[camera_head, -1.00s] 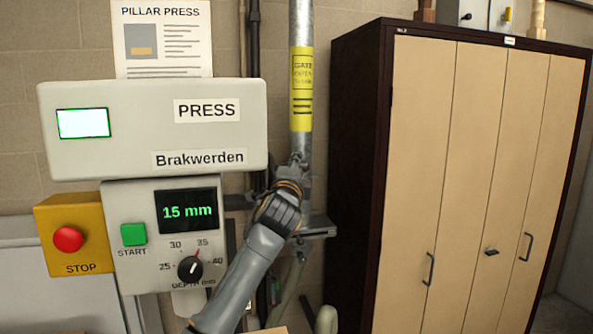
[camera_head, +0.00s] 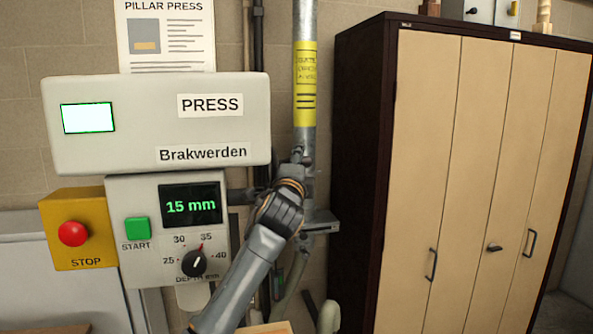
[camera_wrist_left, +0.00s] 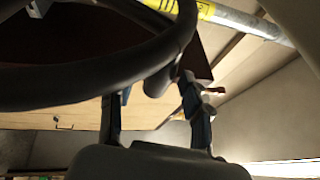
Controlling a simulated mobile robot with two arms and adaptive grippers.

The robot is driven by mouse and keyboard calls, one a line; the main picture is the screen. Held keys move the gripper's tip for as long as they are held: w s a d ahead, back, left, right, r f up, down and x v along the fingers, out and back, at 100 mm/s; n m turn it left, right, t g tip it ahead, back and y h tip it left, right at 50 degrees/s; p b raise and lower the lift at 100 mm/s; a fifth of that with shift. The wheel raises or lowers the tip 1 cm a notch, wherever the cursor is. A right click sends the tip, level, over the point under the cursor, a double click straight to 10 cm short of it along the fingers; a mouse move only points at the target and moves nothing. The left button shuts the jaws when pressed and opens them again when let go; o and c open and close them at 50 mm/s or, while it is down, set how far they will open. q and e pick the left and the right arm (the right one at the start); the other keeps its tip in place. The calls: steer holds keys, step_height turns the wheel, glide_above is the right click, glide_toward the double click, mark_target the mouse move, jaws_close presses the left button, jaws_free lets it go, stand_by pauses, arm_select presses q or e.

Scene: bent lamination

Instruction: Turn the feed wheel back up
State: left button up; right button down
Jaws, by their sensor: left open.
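The feed wheel (camera_wrist_left: 75,86) shows in the left wrist view as a thick dark curved rim across the top, with a short dark grip (camera_wrist_left: 160,82) hanging from it. My left gripper (camera_wrist_left: 152,90) is open below the rim, one finger on either side of the grip. I cannot tell whether either finger touches it. In the head view my left gripper (camera_head: 298,156) is at the grey pillar (camera_head: 304,133), small and dark. The wheel cannot be made out there. The depth display (camera_head: 191,205) reads 15 mm. My right gripper is not in view.
The press housing (camera_head: 150,135) stands left of my arm, with a red STOP button (camera_head: 73,234), green START button (camera_head: 137,229) and depth knob (camera_head: 195,263). A tall dark-framed cabinet (camera_head: 425,140) stands on the right. A small bracket (camera_head: 320,225) is beside my wrist.

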arm_select(q)
steer(key=r+v, duration=0.1)
steer(key=v, duration=0.5)
steer(key=shift+f, duration=0.35)
steer(key=shift+s, duration=0.1)
